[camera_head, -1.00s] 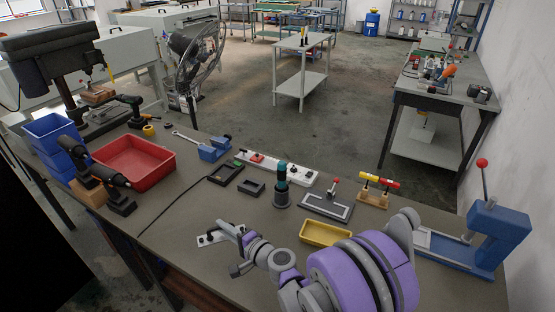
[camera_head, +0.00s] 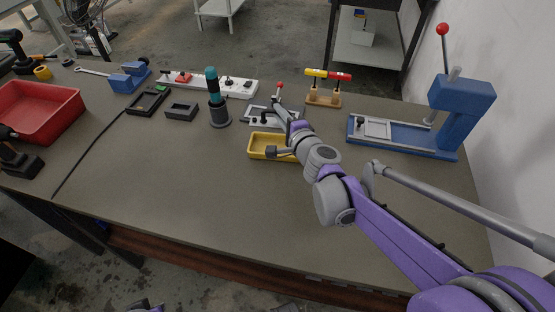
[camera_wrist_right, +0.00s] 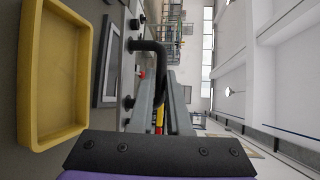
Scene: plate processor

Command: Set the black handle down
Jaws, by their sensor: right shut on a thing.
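My right gripper (camera_head: 281,118) is over the back of the bench, just behind the yellow tray (camera_head: 257,153). It is shut on the black handle, which the wrist view shows as a bent dark bar (camera_wrist_right: 159,62) close ahead of the gripper. A light strip with dark knobs (camera_wrist_right: 130,102) lies beside the handle; I cannot tell whether they are joined. In the head view the arm and small scale hide most of the handle. I cannot tell whether it touches anything below.
A framed plate with a red-knobbed lever (camera_head: 280,87) is close behind the gripper. A dark cylinder with a teal top (camera_head: 213,88) stands to the left, a blue press (camera_head: 460,105) to the right. The bench front (camera_head: 200,200) is clear.

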